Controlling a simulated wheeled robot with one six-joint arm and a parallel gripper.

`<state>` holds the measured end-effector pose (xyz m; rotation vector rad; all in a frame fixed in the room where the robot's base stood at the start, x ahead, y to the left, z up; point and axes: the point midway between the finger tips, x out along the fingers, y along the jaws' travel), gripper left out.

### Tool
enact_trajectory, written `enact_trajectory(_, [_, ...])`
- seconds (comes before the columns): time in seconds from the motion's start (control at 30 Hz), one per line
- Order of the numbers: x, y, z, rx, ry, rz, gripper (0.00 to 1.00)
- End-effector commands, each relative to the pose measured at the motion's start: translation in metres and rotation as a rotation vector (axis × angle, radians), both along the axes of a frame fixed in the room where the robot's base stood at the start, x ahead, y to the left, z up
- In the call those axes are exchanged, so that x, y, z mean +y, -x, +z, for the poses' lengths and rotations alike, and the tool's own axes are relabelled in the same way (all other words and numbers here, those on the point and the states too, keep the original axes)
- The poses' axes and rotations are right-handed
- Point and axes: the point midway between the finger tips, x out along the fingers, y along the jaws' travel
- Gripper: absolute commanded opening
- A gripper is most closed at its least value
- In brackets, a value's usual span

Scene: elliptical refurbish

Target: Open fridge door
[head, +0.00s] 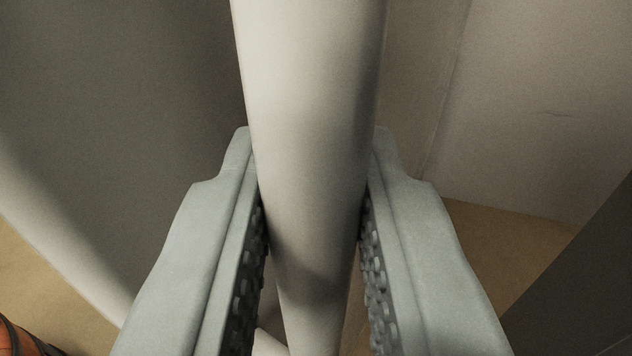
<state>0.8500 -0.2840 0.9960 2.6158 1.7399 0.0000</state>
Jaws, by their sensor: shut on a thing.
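A pale, rounded bar that looks like the fridge door handle (312,90) runs from the top of the view down through the middle. My gripper (313,190) has one grey finger on each side of it, with studded pads against the bar, and is shut on it. The large pale grey surface at left, with a curved lower edge, appears to be the fridge door (110,110). Whether the door stands ajar cannot be told from this close view. The handle's upper end is out of view.
A beige wall or panel (530,110) with a vertical seam stands at the right. Tan floor (500,245) shows below it. A dark grey surface (590,290) cuts in at the lower right. An orange and dark object (22,342) shows at the bottom left corner.

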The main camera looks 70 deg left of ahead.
Motion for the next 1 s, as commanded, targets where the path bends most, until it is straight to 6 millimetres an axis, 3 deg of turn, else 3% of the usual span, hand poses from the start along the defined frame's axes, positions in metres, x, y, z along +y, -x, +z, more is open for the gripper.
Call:
enact_trajectory(0.2, [0.0, 0.0, 0.0, 0.0, 0.0, 0.0, 0.0])
enact_trajectory(0.23, [0.0, 0.0, 0.0, 0.0, 0.0, 0.0, 0.23])
enact_trajectory(0.3, [0.0, 0.0, 0.0, 0.0, 0.0, 0.0, 0.37])
enact_trajectory(0.33, [0.0, 0.0, 0.0, 0.0, 0.0, 0.0, 0.39])
enact_trajectory(0.67, [0.0, 0.0, 0.003, 0.0, 0.0, 0.0, 0.39])
enact_trajectory(1.0, [0.0, 0.0, 0.052, -0.002, 0.001, 0.0, 0.39])
